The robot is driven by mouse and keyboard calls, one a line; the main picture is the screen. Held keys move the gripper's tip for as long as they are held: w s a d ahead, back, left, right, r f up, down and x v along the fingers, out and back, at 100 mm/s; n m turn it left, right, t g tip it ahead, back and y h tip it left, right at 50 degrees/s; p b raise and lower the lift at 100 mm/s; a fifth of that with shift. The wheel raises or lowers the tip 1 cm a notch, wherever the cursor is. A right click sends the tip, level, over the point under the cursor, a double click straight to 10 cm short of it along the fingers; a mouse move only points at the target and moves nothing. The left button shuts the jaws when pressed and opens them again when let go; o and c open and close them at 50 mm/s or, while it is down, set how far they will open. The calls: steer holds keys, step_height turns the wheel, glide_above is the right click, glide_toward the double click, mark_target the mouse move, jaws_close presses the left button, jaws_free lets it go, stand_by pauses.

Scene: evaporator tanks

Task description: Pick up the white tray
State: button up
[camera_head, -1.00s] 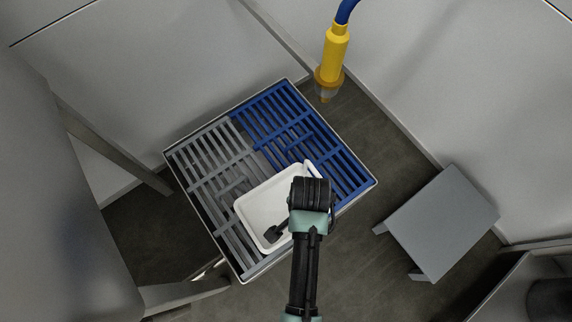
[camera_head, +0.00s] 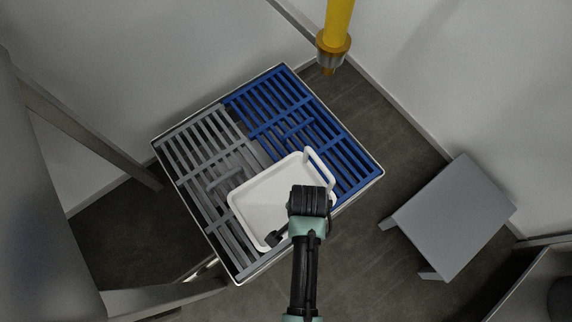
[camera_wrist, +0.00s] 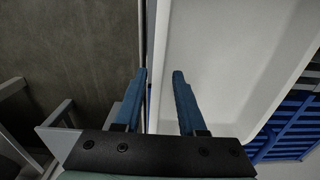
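The white tray (camera_head: 268,196) is shallow and rectangular, with a raised handle at its upper right end in the head view. It appears to lie on the slatted grates, across the grey and blue halves. My arm covers its lower right part. In the wrist view the tray (camera_wrist: 215,50) fills the middle and right. My gripper (camera_wrist: 159,74) is open there, its two blue fingers apart. The tray's near long edge runs between them, one finger over the tray side and one over the floor side. Contact with the rim cannot be told.
The grates sit in a square white-rimmed frame (camera_head: 355,186). A grey stool (camera_head: 455,215) stands on the right. A yellow hose nozzle (camera_head: 337,35) hangs at the top. Light walls and a metal leg (camera_head: 85,130) bound the dark floor.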

steer(key=shift+f, duration=0.2)
jaws_close()
stand_by(1.3)
